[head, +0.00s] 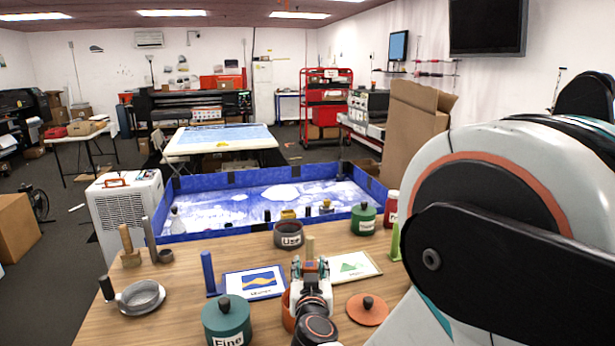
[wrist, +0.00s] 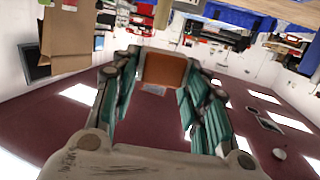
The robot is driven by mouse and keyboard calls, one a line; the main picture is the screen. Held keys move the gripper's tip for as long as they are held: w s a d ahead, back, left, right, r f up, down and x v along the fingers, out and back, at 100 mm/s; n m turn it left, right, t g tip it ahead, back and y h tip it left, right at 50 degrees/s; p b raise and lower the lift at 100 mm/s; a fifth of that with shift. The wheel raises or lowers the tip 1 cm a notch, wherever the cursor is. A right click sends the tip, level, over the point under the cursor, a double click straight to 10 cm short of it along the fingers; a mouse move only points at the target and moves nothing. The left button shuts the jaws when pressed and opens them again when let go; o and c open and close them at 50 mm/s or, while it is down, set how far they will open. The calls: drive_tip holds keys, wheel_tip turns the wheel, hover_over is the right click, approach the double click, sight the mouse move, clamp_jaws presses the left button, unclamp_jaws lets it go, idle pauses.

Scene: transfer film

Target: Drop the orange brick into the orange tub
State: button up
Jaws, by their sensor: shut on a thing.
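The orange brick (wrist: 164,70) sits between the two fingertips of my gripper (wrist: 162,74) in the wrist view, and the fingers are shut on it. In the head view my gripper (head: 310,266) is above the near middle of the table, and I cannot clearly make out the brick there. The orange tub (head: 287,311) shows only as an edge to the left of my gripper and wrist, which hide most of it. An orange lid with a dark knob (head: 367,311) lies on the table to the right.
A green lidded pot (head: 227,322) marked "Fine" stands left of my gripper. Two picture cards (head: 254,283) (head: 352,266) lie on the wooden table (head: 190,275). A grey pot (head: 289,235) stands farther back. A blue-walled tray (head: 215,184) lies beyond.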

drive_tip(key=o, duration=1)
drive_tip(key=shift+c, duration=0.2)
drive_tip(key=s+r, duration=0.1)
drive_tip(key=s, duration=0.6)
drive_tip(key=shift+s, duration=0.2)
drive_tip(key=shift+r, duration=0.1)
